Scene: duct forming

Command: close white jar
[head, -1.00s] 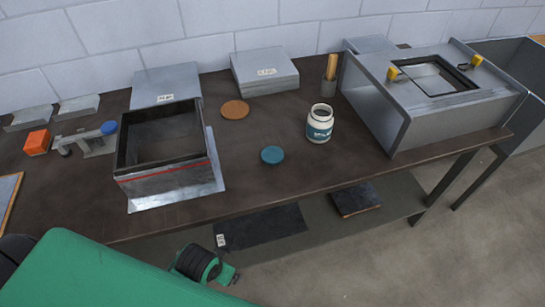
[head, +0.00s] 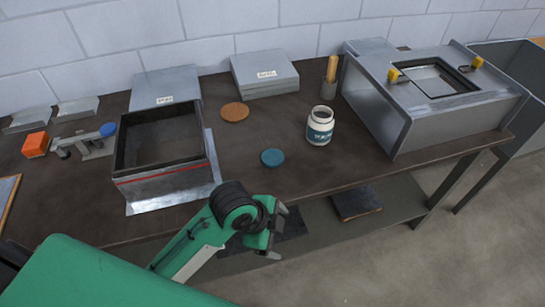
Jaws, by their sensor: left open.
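The white jar (head: 320,126) stands upright on the dark workbench, with a teal label and an open, dark mouth. A round teal lid (head: 272,157) lies flat on the bench to the left of the jar and nearer the front edge. A round orange-brown disc (head: 235,112) lies farther back. My left gripper (head: 276,231), on a green arm with a black wrist, is open and empty at the front edge of the bench, below the lid in the picture and apart from it. My right gripper is not in view.
An open metal duct box (head: 168,182) stands left of the lid. A large grey metal housing (head: 400,115) stands right of the jar. Stacked sheet-metal pieces (head: 265,75) lie at the back. Bench around the lid is clear.

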